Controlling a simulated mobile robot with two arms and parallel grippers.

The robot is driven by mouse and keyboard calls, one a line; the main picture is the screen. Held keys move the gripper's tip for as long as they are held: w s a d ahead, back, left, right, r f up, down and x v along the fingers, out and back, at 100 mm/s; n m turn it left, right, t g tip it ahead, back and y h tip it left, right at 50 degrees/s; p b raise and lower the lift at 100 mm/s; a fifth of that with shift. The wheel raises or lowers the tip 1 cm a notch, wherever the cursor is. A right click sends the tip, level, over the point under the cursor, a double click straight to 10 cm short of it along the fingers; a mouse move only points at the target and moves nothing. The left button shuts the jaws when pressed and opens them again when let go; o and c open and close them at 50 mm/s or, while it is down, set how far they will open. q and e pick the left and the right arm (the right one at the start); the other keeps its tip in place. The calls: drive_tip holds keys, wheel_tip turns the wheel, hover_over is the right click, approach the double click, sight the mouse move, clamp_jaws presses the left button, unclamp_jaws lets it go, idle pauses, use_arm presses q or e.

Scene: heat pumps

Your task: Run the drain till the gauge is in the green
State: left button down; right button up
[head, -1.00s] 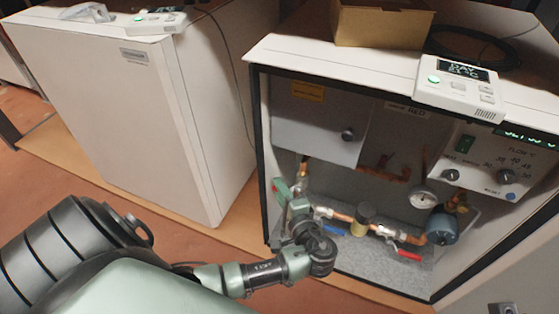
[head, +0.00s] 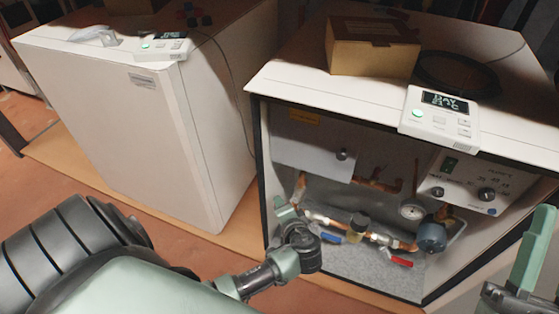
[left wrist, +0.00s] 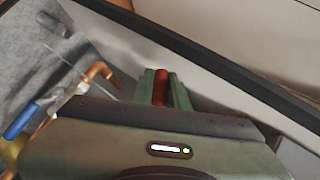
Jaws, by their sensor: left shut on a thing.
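The pressure gauge (head: 411,211) is a small round white dial among the copper pipes in the open heat pump cabinet. Its needle and green zone are too small to read. My left gripper (head: 286,209) reaches into the lower left of this cabinet. In the left wrist view its fingers (left wrist: 162,90) are shut on a red handle (left wrist: 161,84), which stands between them near the cabinet's side wall. The handle is hidden in the head view. My right gripper (head: 525,265) shows partly at the right edge, in front of the cabinet, its jaw gap unclear.
A blue lever (head: 330,237) and a red lever (head: 398,261) sit on the pipes, beside a blue vessel (head: 432,236). A cardboard box (head: 373,52) and a lit thermostat (head: 440,118) rest on the cabinet top. A closed white unit (head: 120,130) stands left.

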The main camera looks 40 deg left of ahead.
use_arm(q)
drive_tip(key=shift+d+f+n+h+p, duration=0.25)
drive_tip(key=shift+f+n+h+p, duration=0.15)
drive_tip(key=shift+h+p, duration=0.3)
use_arm(e)
drive_tip(key=w+f+g+h, duration=0.1)
drive_tip(key=w+f+g, duration=0.3)
drive_tip(key=f, duration=0.4)
drive_tip(key=shift+w+f+g+h, duration=0.2)
drive_tip(key=shift+g+h, duration=0.2)
drive_tip(key=shift+g, duration=0.3)
drive_tip(key=shift+r, duration=0.1)
use_arm(q)
drive_tip(key=c, duration=1.4)
unclamp_jaws()
drive_tip(key=shift+r, duration=0.1)
